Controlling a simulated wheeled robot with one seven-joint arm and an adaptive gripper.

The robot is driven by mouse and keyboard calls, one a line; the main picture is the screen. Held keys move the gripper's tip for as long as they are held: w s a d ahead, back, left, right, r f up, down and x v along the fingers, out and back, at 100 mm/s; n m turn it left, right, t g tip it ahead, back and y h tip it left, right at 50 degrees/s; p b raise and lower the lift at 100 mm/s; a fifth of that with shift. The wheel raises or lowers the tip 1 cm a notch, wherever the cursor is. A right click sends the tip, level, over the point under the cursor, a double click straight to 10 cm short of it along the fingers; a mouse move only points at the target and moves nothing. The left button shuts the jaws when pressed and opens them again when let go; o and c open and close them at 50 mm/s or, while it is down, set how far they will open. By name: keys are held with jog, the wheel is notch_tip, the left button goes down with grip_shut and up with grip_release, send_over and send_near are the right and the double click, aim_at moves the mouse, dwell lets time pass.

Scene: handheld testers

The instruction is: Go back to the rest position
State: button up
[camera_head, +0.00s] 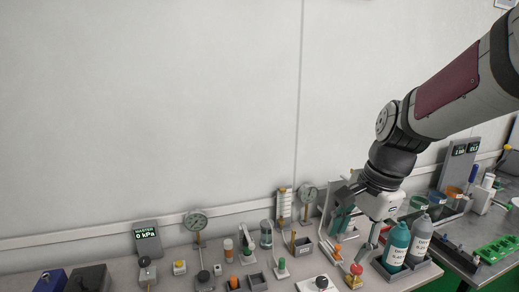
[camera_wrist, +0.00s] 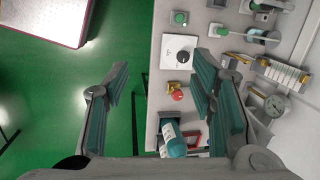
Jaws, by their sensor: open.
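My gripper (camera_head: 349,243) hangs at the end of my arm over the right part of the bench in the head view. In the wrist view its two teal-padded fingers (camera_wrist: 160,72) are spread wide, with nothing held between them. A red knob on a brass fitting (camera_wrist: 178,94) lies beyond the fingers near the right one; the red-topped fitting (camera_head: 355,270) stands just below the gripper in the head view. A white plate with a black knob (camera_wrist: 181,54) is beyond the fingertips.
Two bottles, teal (camera_head: 397,241) and grey (camera_head: 419,238), stand in a tray close right of the gripper. Gauges (camera_head: 195,222), small testers and a display stand (camera_head: 146,234) line the bench. The wall above is bare. Green floor (camera_wrist: 115,120) shows beside the bench.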

jog(key=s+r+n+t+h, duration=0.1)
jog(key=s+r+n, duration=0.1)
jog(key=s+n, duration=0.4)
jog(key=s+d+r+n+t+h, duration=0.1)
jog(key=s+r+n, duration=0.2)
jog(key=s+n, duration=0.4)
jog(key=s, duration=0.6)
jog(key=shift+s+d+t+p, duration=0.2)
jog(key=shift+s+t+p, duration=0.1)
jog(key=shift+t, duration=0.1)
jog(key=shift+r, duration=0.1)
